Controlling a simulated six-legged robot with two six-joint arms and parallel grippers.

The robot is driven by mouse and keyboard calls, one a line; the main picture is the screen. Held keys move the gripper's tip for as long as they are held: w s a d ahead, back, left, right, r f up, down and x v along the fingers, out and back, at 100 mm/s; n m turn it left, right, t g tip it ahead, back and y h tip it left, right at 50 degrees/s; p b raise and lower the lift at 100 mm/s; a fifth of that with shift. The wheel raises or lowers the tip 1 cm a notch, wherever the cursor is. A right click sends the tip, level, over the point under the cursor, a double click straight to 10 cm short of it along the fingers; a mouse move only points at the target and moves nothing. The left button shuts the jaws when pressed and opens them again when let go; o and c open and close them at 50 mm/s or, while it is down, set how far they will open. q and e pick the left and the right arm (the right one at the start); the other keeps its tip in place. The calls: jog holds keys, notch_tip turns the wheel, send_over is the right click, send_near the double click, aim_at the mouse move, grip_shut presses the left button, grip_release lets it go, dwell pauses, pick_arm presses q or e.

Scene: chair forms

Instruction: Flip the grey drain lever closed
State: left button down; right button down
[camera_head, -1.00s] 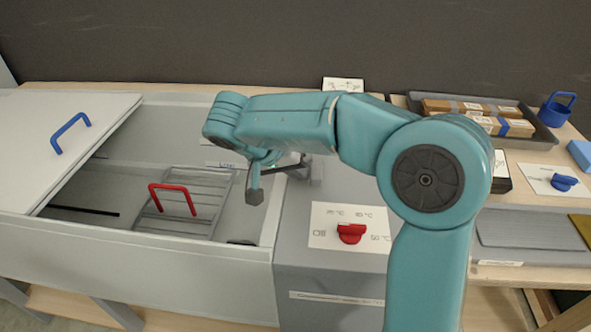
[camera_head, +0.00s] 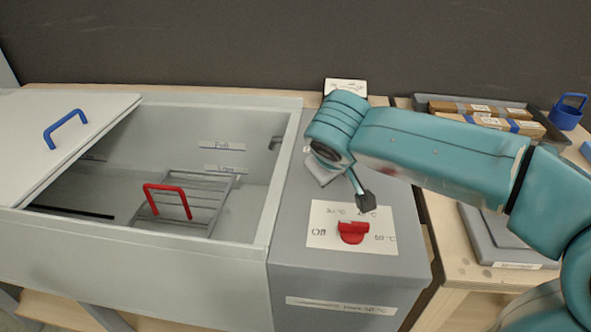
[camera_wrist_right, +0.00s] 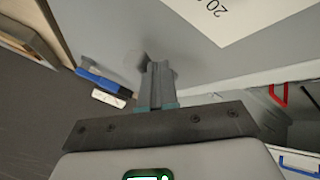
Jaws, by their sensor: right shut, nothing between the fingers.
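The arm from the right is my right arm. In the head view its gripper (camera_head: 366,201) points down over the top of the grey control box, just above the label behind the red knob. In the right wrist view the gripper (camera_wrist_right: 158,68) is shut and empty, over the grey surface. A pale grey piece (camera_head: 321,170) shows just below my wrist beside a partly covered label; it may be the drain lever, but its position cannot be told. My left gripper is not in view.
The grey control box (camera_head: 285,215) carries a red knob (camera_head: 352,232). Left of it is an open basin (camera_head: 255,243) with a red-handled rack (camera_head: 168,200) and a white lid (camera_head: 50,150) with a blue handle. A tray with boxes and a blue cup (camera_head: 568,112) stand right.

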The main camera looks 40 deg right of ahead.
jog(key=shift+s+d+n+t+y, duration=0.2)
jog(key=shift+d+n+t+y, duration=0.1)
jog(key=shift+d+n, duration=0.3)
jog(key=shift+s+d+n+t+y, duration=0.2)
jog(key=shift+d+n+t+y, duration=0.1)
jog(key=shift+d+n, duration=0.25)
jog(key=shift+d, duration=1.7)
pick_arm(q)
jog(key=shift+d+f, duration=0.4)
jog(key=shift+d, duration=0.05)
pick_arm(e)
jog(key=shift+d+r, duration=0.25)
jog(key=shift+d, duration=0.05)
